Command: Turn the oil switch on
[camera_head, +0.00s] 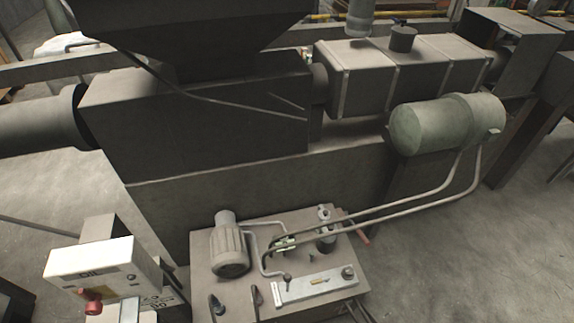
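A white switch box (92,260) with dark lettering that seems to read "Oil" stands at the lower left. A red knob (91,297) sticks out low on its front. I cannot tell from this view which position the knob is in. A small plate with dark lettering (158,301) shows just right of the box, partly cut off by the bottom edge. Neither my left gripper nor my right gripper can be made out in the head view.
Right of the box is a low oil unit (205,272) with a motor (230,250) and pipes (400,205) rising to a grey-green cylinder (445,125). A large grey machine (200,125) fills the middle. Bare floor (450,260) lies at the right.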

